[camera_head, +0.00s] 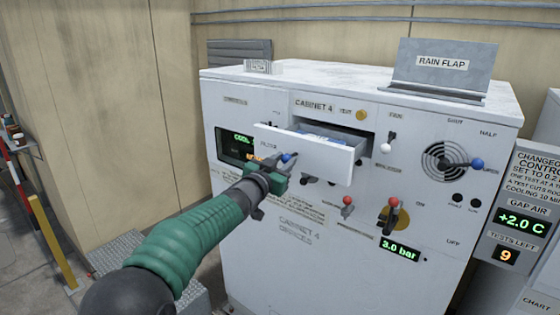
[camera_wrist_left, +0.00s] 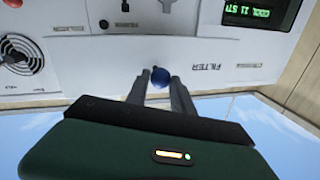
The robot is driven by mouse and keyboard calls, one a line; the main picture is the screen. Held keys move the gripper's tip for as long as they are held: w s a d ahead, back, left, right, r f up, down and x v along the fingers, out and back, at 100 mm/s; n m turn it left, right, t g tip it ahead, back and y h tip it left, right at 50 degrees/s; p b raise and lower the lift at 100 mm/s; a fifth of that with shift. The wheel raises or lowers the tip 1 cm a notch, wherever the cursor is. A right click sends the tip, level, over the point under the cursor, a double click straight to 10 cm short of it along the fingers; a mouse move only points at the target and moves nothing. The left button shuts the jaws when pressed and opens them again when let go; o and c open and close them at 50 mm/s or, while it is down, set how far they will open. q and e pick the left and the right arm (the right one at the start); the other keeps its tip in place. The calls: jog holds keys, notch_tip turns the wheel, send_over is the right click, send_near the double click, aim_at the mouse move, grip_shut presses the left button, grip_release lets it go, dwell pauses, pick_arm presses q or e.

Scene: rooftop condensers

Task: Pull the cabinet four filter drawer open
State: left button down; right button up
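The filter drawer (camera_head: 318,156) of cabinet four (camera_head: 290,240) stands pulled out from the upper front, with its open top and something blue inside showing. Its white front carries a blue knob (camera_head: 287,157). My left gripper (camera_head: 279,168) is at that knob. In the left wrist view the blue knob (camera_wrist_left: 160,77) sits between the two finger tips of my left gripper (camera_wrist_left: 160,84), which look closed on it. The word FILTER shows upside down on the drawer front there. My right gripper is not in view.
A rain flap plate (camera_head: 443,66) stands on top. A control panel (camera_head: 520,215) is at right. A yellow post (camera_head: 53,243) stands at left.

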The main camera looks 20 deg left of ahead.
pick_arm(q)
jog(key=c, duration=1.3)
grip_release()
jog(key=shift+d+f, duration=0.1)
jog(key=shift+f, duration=0.3)
jog(key=shift+c, duration=0.2)
jog(key=shift+o, duration=1.1)
jog(key=shift+w, duration=0.1)
jog(key=shift+w+r, duration=0.1)
jog(key=s+b, duration=0.1)
jog(key=s, duration=0.1)
jog(key=s+a+b, duration=0.1)
jog(key=s, duration=0.2)
jog(key=shift+s+b, duration=0.25)
jog(key=shift+b, duration=0.05)
jog(key=s, duration=0.3)
jog(key=s+a+b, duration=0.1)
jog(key=s, duration=0.7)
jog(key=shift+s+a+r+b, duration=0.1)
jog(key=shift+s+a+b, duration=0.15)
jog(key=shift+a+b, duration=0.15)
jog(key=shift+w, duration=0.1)
